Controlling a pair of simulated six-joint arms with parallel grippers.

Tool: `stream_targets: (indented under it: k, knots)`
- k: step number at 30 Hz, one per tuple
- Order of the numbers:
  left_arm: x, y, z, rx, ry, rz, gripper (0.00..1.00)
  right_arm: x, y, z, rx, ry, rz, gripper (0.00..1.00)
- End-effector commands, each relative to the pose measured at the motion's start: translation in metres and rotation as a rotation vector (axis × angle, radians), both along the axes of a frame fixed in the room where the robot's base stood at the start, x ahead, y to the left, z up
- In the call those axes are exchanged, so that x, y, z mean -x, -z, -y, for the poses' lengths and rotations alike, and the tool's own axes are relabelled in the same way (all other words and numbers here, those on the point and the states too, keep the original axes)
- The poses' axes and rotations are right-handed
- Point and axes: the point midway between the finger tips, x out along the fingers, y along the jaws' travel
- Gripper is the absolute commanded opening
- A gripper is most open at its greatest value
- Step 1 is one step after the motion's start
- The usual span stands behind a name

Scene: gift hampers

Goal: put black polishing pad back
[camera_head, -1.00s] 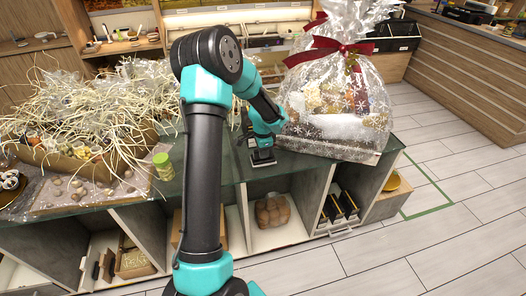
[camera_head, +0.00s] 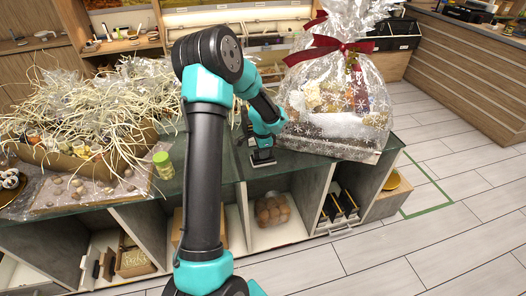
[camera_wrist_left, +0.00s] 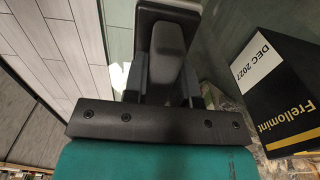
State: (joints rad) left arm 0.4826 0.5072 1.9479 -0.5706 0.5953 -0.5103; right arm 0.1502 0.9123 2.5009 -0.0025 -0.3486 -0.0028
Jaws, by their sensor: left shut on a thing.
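My left gripper (camera_head: 262,152) points down at the counter's front part, left of the wrapped hamper. It is shut on the grey grip of the black polishing pad (camera_head: 263,164). In the left wrist view the gripper's fingers (camera_wrist_left: 165,85) close on the grey grip (camera_wrist_left: 165,60), and the pad's dark plate (camera_wrist_left: 160,10) shows beyond it. The pad is at or just above the counter top; I cannot tell if it touches. My right gripper is in neither view.
The wrapped hamper (camera_head: 340,100) with a red bow stands close on the right. A black box marked Frellomint (camera_wrist_left: 285,90) is at the right of the wrist view. A green-lidded jar (camera_head: 163,165) and straw-filled packing (camera_head: 90,115) are on the left. Open compartments (camera_head: 270,210) lie below the counter.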

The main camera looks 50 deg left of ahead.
Motion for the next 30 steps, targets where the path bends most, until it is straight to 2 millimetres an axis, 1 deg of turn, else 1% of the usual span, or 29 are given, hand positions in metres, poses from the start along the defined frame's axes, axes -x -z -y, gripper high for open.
stream_targets:
  k: [30]
  knots:
    - [0.0001,0.0063,0.0000,0.000,0.000,0.000,0.04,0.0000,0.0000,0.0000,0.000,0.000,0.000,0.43]
